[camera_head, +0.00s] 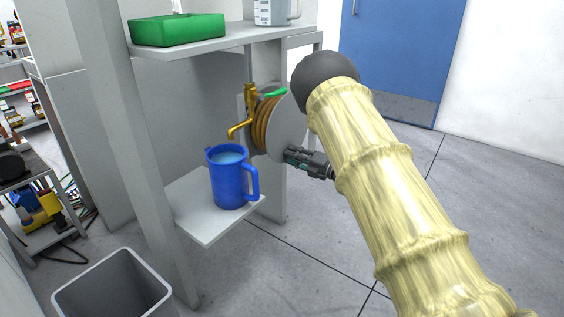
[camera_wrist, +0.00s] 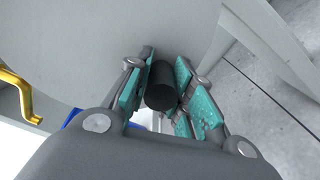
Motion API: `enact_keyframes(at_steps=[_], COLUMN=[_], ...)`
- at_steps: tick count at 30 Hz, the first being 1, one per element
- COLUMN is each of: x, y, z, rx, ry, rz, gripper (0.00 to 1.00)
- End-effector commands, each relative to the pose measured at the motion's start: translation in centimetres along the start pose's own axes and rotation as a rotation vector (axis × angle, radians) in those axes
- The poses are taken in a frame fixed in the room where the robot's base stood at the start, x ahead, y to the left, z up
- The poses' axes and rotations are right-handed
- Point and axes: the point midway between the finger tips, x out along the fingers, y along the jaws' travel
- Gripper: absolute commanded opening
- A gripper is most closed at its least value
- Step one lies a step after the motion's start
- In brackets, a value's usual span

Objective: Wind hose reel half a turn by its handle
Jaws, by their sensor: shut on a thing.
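The hose reel (camera_head: 289,127) is mounted on a grey post, with orange-brown hose (camera_head: 263,122) wound behind its light grey side disc. The disc also fills much of the wrist view (camera_wrist: 190,30). My gripper (camera_head: 293,157) is at the lower part of the disc in the head view. In the wrist view, the teal-padded fingers (camera_wrist: 162,92) are closed around the reel's dark cylindrical handle (camera_wrist: 162,84), which stands out from the disc. The handle is hidden in the head view by my gripper.
A brass tap (camera_head: 249,108) is left of the reel, above a blue jug (camera_head: 228,180) on a low shelf (camera_head: 207,233). A green tray (camera_head: 178,29) sits on the upper shelf. A grey bin (camera_head: 110,285) stands front left. Floor right of the reel looks clear.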

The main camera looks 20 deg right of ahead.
Motion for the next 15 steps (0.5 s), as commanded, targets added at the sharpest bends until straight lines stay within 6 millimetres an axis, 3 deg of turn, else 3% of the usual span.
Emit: enact_keyframes(at_steps=[6,15], x=[-0.6,-1.0], y=[-0.7,-0.9], z=[1.9,3.1], rx=[-0.131,-0.220], ry=[-0.009,-0.013], rz=[-0.003,-0.004], gripper=[0.00,0.00])
